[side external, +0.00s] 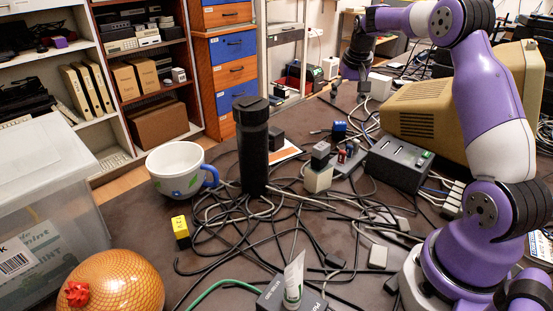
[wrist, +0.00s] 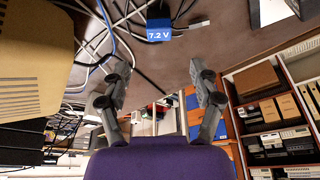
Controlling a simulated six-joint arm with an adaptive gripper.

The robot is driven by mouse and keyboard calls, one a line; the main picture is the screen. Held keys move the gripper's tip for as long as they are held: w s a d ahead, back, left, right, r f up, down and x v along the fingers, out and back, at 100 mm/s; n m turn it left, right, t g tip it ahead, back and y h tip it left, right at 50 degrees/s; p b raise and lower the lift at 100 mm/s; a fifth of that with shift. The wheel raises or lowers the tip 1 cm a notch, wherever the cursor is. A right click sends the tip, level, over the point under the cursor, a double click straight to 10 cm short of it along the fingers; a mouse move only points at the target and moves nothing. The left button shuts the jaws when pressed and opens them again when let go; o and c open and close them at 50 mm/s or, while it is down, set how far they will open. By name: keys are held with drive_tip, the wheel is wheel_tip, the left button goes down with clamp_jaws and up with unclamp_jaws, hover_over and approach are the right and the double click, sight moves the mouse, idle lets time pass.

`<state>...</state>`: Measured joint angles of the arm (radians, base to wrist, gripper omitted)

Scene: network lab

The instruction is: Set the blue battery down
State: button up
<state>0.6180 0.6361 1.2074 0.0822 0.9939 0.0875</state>
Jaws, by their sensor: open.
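The blue battery (side external: 339,130) sits on the dark table behind the black cylinder, among cables. In the wrist view the blue battery (wrist: 160,28) shows its "7.2 V" label near the top edge, beyond my fingertips. My gripper (side external: 348,90) is above the table, just above and a little right of the battery in the side view. In the wrist view my gripper (wrist: 160,70) has its two fingers spread wide, with nothing between them. The battery is apart from the fingers.
Cables (side external: 285,225) tangle over the table. A black cylinder (side external: 253,150), a white mug (side external: 175,168), a yellow block (side external: 180,232) and a netted orange ball (side external: 112,283) stand toward the left. A grey box (side external: 398,163) and a beige monitor (side external: 450,105) stand right of the battery.

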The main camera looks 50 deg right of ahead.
drive_tip(key=s+a+r+n+t+y, duration=0.1)
drive_tip(key=s+a+r+n, duration=0.2)
drive_tip(key=a, duration=0.6)
drive_tip(key=s+a+r+n+t, duration=0.1)
drive_tip(key=s+a+r+n, duration=0.15)
drive_tip(key=a+r, duration=0.45)
drive_tip(key=s+a+f+n+t+y, duration=0.1)
drive_tip(key=s+a+f+n, duration=0.2)
drive_tip(key=s+a, duration=0.8)
drive_tip(key=shift+a+f+y, duration=0.3)
drive_tip(key=shift+a+f, duration=0.1)
drive_tip(key=shift+f, duration=0.5)
drive_tip(key=shift+n, duration=0.25)
